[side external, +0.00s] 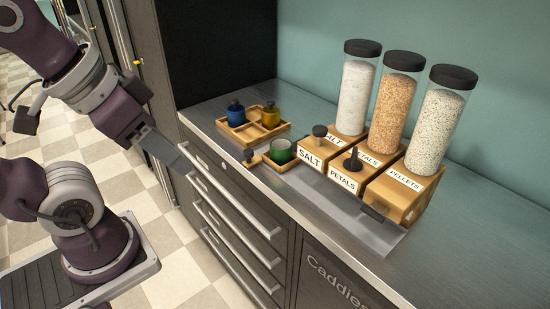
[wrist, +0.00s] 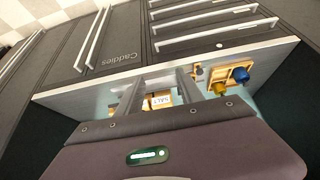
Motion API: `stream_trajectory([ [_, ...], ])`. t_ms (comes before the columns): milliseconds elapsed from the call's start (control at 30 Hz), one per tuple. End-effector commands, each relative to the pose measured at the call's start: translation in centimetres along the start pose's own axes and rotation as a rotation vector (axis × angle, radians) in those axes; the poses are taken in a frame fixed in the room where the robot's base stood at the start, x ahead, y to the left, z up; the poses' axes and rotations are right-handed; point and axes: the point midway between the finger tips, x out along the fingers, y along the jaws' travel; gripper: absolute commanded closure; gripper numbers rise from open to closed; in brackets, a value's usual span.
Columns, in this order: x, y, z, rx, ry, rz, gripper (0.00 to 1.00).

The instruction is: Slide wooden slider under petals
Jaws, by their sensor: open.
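The petals dispenser is a tall clear jar (side external: 396,92) of orange flakes with a dark lid, standing on a wooden block with a PETALS label (side external: 343,182). A dark upright knob (side external: 353,162) shows on that block. A small wooden piece with a dark knob (side external: 251,158) lies beside the green cup (side external: 280,150) near the counter's front edge; I cannot tell if it is the slider. My gripper (side external: 180,160) is open and empty, left of the counter front and apart from the dispensers. In the wrist view its fingers (wrist: 157,90) frame the SALT label (wrist: 162,99).
Salt (side external: 356,98) and pellets (side external: 435,130) dispensers flank the petals one. A wooden tray (side external: 236,137) holds blue and yellow bottles. The green cup sits in a small wooden holder. Drawer handles (side external: 237,207) project below the counter. Bare metal counter (side external: 480,255) lies right.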

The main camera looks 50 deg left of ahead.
Motion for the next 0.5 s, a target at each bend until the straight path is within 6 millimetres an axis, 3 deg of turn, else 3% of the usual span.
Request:
stream_trajectory([
  [67,-1.1,0.0,-0.8,0.0,0.007,0.0,0.55],
  [167,-4.5,0.0,-2.6,0.0,0.011,0.0,0.55],
  [300,-0.1,-5.8,-0.1,0.378,-0.285,-0.199,0.55],
  [367,1.1,-8.5,0.1,0.566,-0.399,-0.296,0.55],
  [500,2.8,-14.0,-2.3,1.051,-0.637,-0.548,0.55],
])
